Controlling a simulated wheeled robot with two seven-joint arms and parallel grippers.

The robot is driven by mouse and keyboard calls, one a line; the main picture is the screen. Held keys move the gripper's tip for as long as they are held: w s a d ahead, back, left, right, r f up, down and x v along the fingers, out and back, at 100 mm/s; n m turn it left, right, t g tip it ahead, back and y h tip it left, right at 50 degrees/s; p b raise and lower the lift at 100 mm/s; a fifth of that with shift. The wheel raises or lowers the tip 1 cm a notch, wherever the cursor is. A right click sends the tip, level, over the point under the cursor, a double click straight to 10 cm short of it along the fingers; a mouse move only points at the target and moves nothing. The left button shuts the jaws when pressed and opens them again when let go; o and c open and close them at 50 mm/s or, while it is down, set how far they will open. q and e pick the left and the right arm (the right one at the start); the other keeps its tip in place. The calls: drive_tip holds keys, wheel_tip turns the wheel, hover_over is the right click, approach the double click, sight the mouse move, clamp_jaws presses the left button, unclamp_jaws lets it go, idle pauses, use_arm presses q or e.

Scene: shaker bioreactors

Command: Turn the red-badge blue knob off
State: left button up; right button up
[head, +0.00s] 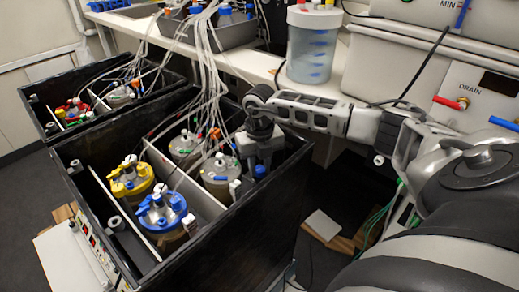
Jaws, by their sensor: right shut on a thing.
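My right gripper (258,168) reaches in from the right over the right wall of the near black box (270,205). It points down and is shut on a small blue knob (261,171), mostly hidden by the fingers. I cannot make out a red badge on it. A vessel with a blue lid (162,211) and one with a yellow lid (131,179) stand in the left part of this box. Two grey-lidded vessels stand behind a white divider, the nearer one (220,172) just left of my gripper. My left gripper is not in view.
A second black box (60,88) with more vessels stands behind. Pale tubes (207,65) hang down close to my gripper. A clear canister (312,50) stands on the white bench. At right, a drain panel has a red-handled valve (450,103).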

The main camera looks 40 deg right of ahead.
sight(260, 168)
drive_tip(key=o, duration=1)
drive_tip(key=shift+r, duration=0.15)
wheel_tip(260, 168, up, 16)
drive_tip(key=shift+f, duration=0.1)
